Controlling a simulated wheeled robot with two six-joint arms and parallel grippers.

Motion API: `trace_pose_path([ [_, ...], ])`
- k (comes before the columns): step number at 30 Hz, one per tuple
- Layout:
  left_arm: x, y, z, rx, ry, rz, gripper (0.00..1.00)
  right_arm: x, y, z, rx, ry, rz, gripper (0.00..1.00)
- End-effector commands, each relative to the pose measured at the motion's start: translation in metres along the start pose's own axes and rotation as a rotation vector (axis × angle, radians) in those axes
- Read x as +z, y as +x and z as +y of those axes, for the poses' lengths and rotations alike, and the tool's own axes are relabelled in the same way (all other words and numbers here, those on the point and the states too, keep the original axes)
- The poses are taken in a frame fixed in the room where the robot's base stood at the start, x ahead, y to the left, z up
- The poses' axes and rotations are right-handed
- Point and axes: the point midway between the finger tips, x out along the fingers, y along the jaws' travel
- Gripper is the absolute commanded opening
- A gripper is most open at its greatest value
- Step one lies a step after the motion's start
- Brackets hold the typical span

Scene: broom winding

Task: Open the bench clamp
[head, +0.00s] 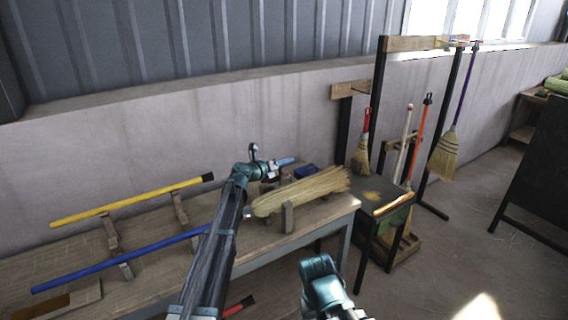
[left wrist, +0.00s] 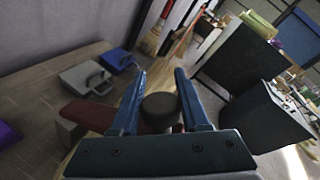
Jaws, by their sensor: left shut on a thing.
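My left gripper (head: 285,161) is over the far side of the workbench (head: 335,208), behind the straw bundle (head: 300,192). In the left wrist view its two blue fingers (left wrist: 162,105) stand on either side of a dark round knob (left wrist: 159,113) and are shut on it. The knob seems to belong to the bench clamp. A dark red block with a grey end (left wrist: 88,115) lies just left of the fingers and may be a clamp jaw. The clamp's body is mostly hidden by my gripper and the straw.
A yellow pole (head: 130,202) and a blue pole (head: 120,258) lie on wooden rests at the bench's left. A rack with brooms (head: 378,95) stands to the right. Open floor (head: 450,240) lies right of the bench.

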Motion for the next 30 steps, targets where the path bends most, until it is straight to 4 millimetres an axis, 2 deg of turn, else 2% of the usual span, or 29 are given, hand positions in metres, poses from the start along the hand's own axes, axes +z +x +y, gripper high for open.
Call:
trace_pose_path([
  [8,0.000,0.000,0.000,0.000,0.000,0.000,0.00,0.000,0.000,0.000,0.000,0.000,0.000,0.67],
  [9,0.000,0.000,0.000,0.000,0.001,0.000,0.51,0.000,0.000,0.000,0.000,0.000,0.000,0.67],
  [13,0.000,0.000,0.000,0.000,0.001,0.000,0.74,0.000,0.000,0.000,0.000,0.000,0.000,0.67],
  [23,0.000,-0.002,0.000,0.000,0.001,0.000,0.75,0.000,-0.001,0.000,0.000,0.000,0.000,0.67],
  [26,0.000,-0.013,-0.001,0.001,0.001,0.000,0.75,0.000,-0.003,0.000,0.000,0.000,0.000,0.67],
  [30,0.000,-0.040,-0.002,0.002,0.001,-0.001,0.75,0.001,-0.010,0.001,0.000,0.000,0.000,0.67],
])
